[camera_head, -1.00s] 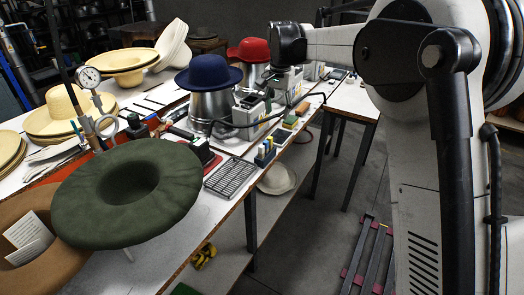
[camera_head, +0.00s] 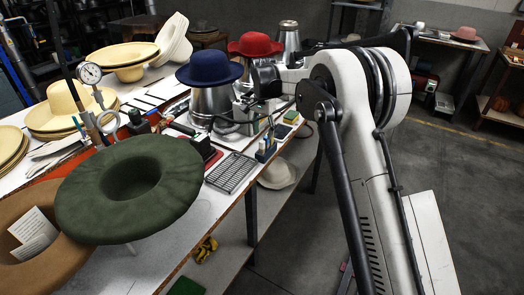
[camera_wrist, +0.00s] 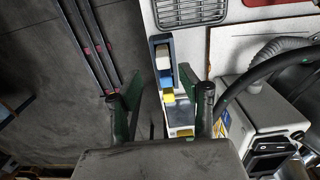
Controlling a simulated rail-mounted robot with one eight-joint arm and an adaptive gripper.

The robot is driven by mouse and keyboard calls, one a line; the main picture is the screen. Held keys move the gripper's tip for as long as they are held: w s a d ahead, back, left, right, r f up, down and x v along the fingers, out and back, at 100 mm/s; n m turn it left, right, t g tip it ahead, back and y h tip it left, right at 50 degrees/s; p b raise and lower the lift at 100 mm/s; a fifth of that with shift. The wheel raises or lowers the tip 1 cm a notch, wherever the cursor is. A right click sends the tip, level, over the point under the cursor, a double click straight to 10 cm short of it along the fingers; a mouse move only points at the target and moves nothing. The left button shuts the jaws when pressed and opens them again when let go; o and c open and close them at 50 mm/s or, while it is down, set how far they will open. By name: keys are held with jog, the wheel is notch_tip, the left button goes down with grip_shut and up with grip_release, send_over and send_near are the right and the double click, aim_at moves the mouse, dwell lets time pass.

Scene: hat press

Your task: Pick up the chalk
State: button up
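A small dark-blue holder (camera_wrist: 153,48) in the wrist view carries block-shaped pieces that look like chalk: a white one (camera_wrist: 162,55), a blue one (camera_wrist: 166,79) and a yellow one (camera_wrist: 168,98). The same holder (camera_head: 265,155) stands near the table's front edge in the head view. My gripper (camera_wrist: 162,104) is open, its two green-and-black fingers apart. In the wrist view the near end of the holder shows between the fingers; I cannot tell the height gap.
A metal grille (camera_head: 231,172) lies left of the holder. A grey box with a black hose (camera_wrist: 262,112) stands close on the right in the wrist view. A blue hat (camera_head: 209,69) on a metal form and a green hat (camera_head: 128,188) stand on the white table (camera_head: 180,245).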

aim_at(262, 141)
jog(key=shift+w+a+f, duration=0.1)
jog(key=shift+f, duration=1.45)
jog(key=shift+a+f, duration=0.1)
jog(key=shift+f, duration=1.45)
jog(key=shift+c, duration=0.5)
grip_shut()
